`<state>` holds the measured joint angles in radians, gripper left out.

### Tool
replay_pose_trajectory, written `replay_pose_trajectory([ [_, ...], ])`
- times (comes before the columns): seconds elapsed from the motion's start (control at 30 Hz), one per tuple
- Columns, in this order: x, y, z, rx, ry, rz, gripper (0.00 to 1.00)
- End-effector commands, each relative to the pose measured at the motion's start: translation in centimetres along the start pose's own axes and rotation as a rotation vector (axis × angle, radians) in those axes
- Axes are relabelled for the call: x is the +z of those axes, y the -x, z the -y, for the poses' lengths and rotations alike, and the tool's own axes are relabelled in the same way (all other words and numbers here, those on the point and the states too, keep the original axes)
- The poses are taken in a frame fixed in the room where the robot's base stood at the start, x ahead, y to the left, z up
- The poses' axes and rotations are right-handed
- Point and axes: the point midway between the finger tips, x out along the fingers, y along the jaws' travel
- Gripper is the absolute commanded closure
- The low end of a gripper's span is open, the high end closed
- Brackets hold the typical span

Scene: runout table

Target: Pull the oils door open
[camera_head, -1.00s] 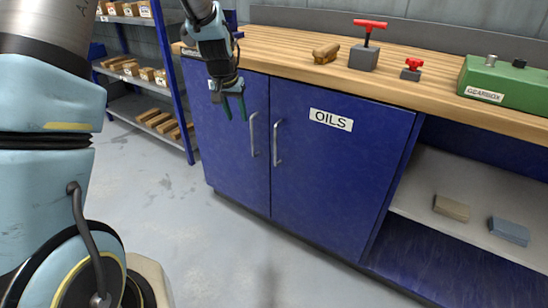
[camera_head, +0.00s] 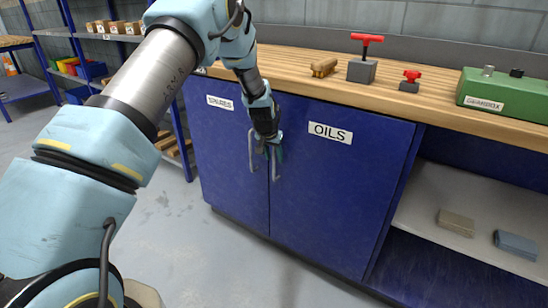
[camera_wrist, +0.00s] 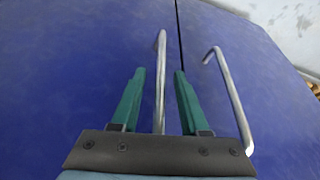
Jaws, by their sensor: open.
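The blue OILS door (camera_head: 325,200) is the right-hand door of the cabinet in the head view, shut flush, with a white label at its top. Its upright metal handle (camera_head: 274,168) is near the door's left edge, its upper part partly hidden by my gripper (camera_head: 271,152). In the wrist view, which looks upside down, my gripper (camera_wrist: 160,72) is open, with one green finger on each side of the oils handle (camera_wrist: 161,90). Gaps show between handle and fingers. The other door's handle (camera_wrist: 230,100) is outside the fingers, across the door seam.
The SPARES door (camera_head: 228,165) is shut on the left, with its own handle (camera_head: 251,150) close by. A wooden worktop (camera_head: 430,98) overhangs the doors, carrying red-handled tools and a green gearbox (camera_head: 505,95). The floor in front is clear.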

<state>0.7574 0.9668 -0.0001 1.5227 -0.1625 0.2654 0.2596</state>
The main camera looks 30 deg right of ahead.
Motion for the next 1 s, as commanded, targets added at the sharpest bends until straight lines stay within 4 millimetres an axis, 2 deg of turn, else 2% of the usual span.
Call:
replay_pose_trajectory([
  [0.37,-0.02,-0.65,0.03,0.0,0.0,-0.001,0.55],
  [0.77,-0.01,-0.63,0.03,0.0,0.001,-0.001,0.99],
  [1.0,0.0,-0.63,0.03,0.0,0.001,0.0,1.0],
])
